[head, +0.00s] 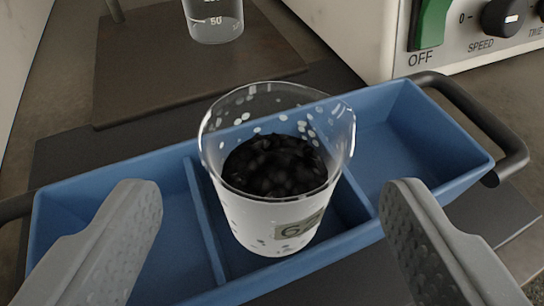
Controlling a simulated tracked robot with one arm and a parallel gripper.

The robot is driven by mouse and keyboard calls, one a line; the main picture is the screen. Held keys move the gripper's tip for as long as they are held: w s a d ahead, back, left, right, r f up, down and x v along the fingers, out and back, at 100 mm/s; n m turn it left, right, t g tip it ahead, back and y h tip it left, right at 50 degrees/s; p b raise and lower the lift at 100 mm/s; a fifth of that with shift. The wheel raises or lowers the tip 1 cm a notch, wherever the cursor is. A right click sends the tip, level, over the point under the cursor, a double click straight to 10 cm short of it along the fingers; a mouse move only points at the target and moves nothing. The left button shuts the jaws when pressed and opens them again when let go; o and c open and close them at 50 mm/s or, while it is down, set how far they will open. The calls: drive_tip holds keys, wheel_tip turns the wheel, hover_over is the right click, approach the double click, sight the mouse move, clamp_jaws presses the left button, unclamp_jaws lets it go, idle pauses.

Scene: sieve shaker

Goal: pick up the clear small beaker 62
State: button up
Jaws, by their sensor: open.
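The clear small beaker 62 (275,215) stands in the middle compartment of a blue tray (208,235). It has a white lower part, a label of which a "6" shows, and dark granular material inside. Its clear rim rises above the tray walls. My gripper (270,220) is open, with one grey finger at the left and one at the right of the beaker. Gaps show between both fingers and the beaker.
Another clear beaker (214,22) with a "50" mark stands on a brown board (160,75) behind. A cream control box (375,65) with a green switch and knobs is at the back right. Dark handles (480,115) flank the tray. Its right compartment looks empty.

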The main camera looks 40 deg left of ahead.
sight(273, 205)
drive_tip(key=x, duration=0.3)
drive_tip(key=shift+w+a+f+b, duration=0.1)
drive_tip(key=shift+w+b, duration=0.05)
drive_tip(key=shift+b, duration=0.25)
drive_tip(key=c, duration=1.1)
wheel_tip(273, 205, up, 15)
drive_tip(key=p, duration=0.8)
